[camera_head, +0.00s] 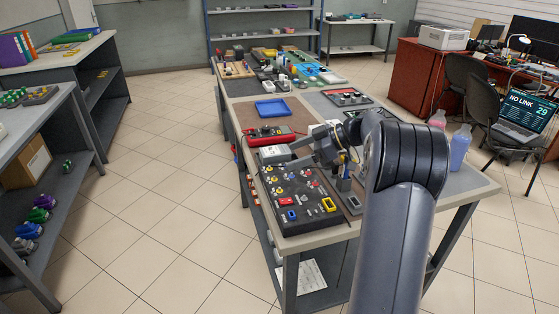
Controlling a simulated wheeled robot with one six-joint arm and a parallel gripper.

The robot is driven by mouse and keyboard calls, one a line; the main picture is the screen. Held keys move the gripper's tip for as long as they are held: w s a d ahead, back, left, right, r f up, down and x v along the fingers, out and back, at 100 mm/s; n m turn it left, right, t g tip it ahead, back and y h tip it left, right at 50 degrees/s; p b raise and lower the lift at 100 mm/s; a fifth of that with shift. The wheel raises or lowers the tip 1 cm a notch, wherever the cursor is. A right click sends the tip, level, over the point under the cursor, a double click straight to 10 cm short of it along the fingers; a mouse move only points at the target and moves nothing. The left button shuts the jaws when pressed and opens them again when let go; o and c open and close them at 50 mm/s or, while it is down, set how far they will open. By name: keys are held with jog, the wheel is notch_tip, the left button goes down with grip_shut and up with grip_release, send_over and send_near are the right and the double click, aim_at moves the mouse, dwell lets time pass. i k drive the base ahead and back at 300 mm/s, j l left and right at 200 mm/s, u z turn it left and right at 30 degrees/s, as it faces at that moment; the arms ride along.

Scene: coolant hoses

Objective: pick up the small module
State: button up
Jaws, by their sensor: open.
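A dark panel (282,222) lies at the near left end of the long workbench and carries several small yellow, red, blue and grey parts. I cannot tell which of these small parts is the small module. My gripper (297,154) is above the far end of this panel, pointing left in the picture. Its jaws are open, and I see nothing held between them. My wrist and forearm hide the bench to the right of the panel in part. A small grey piece (354,200) lies just right of the panel.
A red device (268,136), a blue tray (273,109) and a dark tray (351,98) lie farther along the workbench. A pink bottle (438,119) and a blue bottle (459,147) stand at its right edge. The tiled floor (165,190) to the left is clear.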

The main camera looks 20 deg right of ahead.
aim_at(278, 155)
jog(key=i+l+u, duration=0.1)
jog(key=l, duration=0.2)
jog(key=i+l+u, duration=0.1)
jog(key=l, duration=0.2)
jog(key=i+l+u, duration=0.1)
jog(key=l, duration=0.25)
jog(key=i+l+u, duration=0.1)
jog(key=i+l, duration=0.1)
jog(key=i, duration=0.05)
